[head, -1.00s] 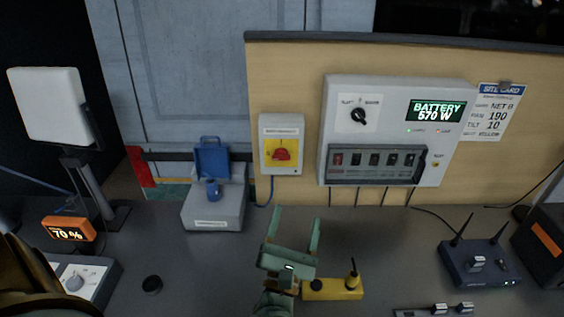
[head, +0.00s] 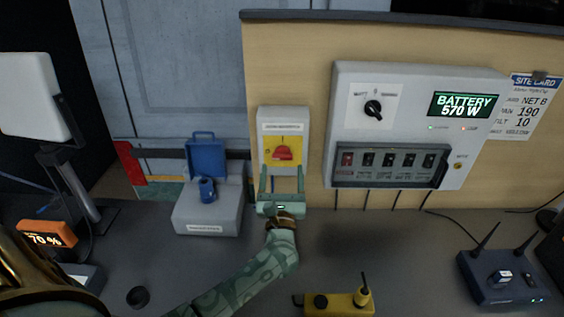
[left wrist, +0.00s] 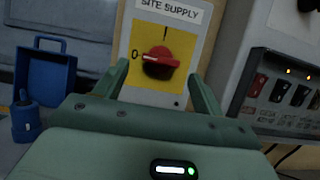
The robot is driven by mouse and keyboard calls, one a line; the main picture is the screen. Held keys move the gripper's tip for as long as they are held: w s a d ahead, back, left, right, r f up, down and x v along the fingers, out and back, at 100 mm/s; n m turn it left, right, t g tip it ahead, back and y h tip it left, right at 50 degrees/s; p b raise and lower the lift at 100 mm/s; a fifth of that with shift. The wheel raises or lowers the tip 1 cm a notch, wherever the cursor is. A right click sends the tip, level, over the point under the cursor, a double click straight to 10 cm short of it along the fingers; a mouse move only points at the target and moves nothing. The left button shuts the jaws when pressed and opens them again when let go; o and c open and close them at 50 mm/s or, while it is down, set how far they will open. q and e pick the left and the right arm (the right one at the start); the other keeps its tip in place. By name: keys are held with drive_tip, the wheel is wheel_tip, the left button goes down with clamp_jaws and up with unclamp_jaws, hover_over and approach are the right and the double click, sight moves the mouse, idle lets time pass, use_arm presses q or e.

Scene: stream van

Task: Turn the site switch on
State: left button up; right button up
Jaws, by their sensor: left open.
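The site switch is a red rotary knob (head: 283,153) on a yellow plate (head: 270,143), on a pale box (head: 284,116) fixed to the wooden panel. In the left wrist view the red knob (left wrist: 160,62) lies across, with its white mark towards the 0 at left; an I mark stands above it. The label above reads SITE SUPPLY. My left gripper (head: 282,182) is open and empty, just below the knob in the head view. In the left wrist view its fingers (left wrist: 160,85) stand either side of the knob's lower part, apart from it. My right gripper is not in view.
A white power panel (head: 415,82) with a dial and several small switches is to the right; its screen reads BATTERY 570 W. A grey box with a blue open lid (head: 207,155) stands left. A yellow device (head: 340,303) and a router (head: 502,275) are on the desk.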

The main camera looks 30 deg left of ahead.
sight(282, 159)
use_arm(q)
drive_tip(key=x, duration=0.3)
drive_tip(key=shift+w+a, duration=0.1)
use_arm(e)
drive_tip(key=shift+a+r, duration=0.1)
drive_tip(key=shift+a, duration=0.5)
use_arm(q)
drive_tip(key=shift+c, duration=0.9)
drive_tip(key=c, duration=0.8)
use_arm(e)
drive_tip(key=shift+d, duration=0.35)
